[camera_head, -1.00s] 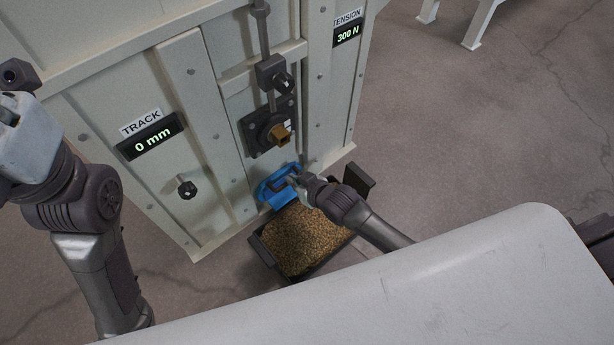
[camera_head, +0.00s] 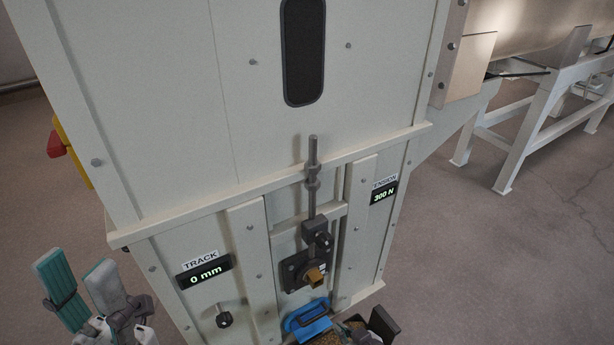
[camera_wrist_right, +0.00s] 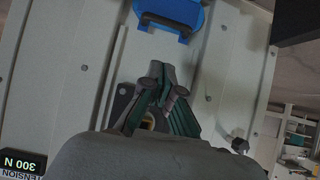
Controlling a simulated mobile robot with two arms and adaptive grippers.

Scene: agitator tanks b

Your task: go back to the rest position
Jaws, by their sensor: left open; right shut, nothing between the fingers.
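My left gripper (camera_head: 82,287) is at the lower left in the head view, its two teal-padded fingers spread and empty. My right gripper (camera_wrist_right: 160,80) shows in the right wrist view with its fingers together and nothing between them, in front of the pale panel. The blue hatch piece (camera_wrist_right: 168,14) with a dark handle lies beyond its fingertips, apart from them in the picture. In the head view this blue piece (camera_head: 308,322) is low on the machine. Of my right arm, at most a small part shows at the bottom edge there.
The pale machine housing (camera_head: 170,110) fills the middle. It carries a track display (camera_head: 204,272), a black knob (camera_head: 224,319), a tension display (camera_head: 383,193) and a brass-coloured knob (camera_head: 315,276). A white support frame (camera_head: 535,130) stands at right. Floor between is clear.

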